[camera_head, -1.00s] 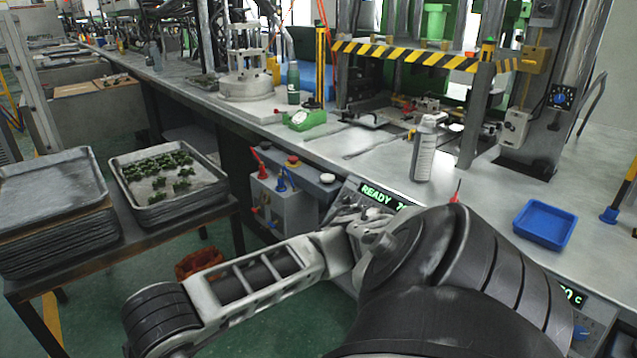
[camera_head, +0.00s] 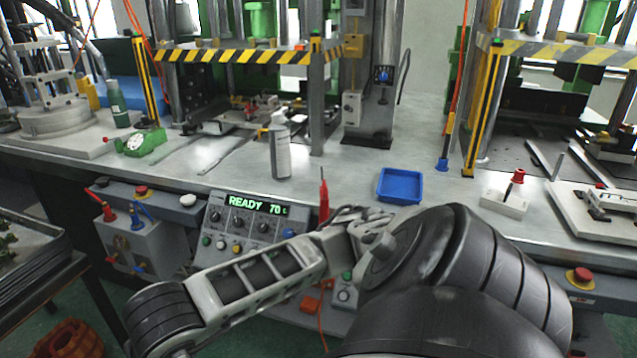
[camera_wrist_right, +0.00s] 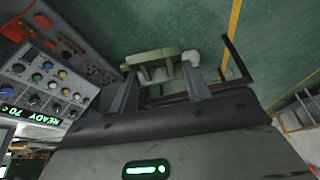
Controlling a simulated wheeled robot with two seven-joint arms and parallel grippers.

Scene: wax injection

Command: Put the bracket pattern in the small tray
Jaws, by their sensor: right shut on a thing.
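A green piece that looks like the bracket pattern (camera_wrist_right: 158,58) is held between the fingertips of my right gripper (camera_wrist_right: 162,82) in the right wrist view, above the green floor. The gripper's two grey fingers are shut on it. The small blue tray (camera_head: 380,194) lies on the grey bench in the head view, right of the white bottle. It looks empty. My left gripper is in no view.
A white bottle (camera_head: 281,148) stands on the bench left of the tray. A control panel (camera_head: 240,222) reading READY 70 is on the bench front. A red-topped white block (camera_head: 505,200) sits right of the tray. Part of a metal tray (camera_head: 28,250) shows at far left.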

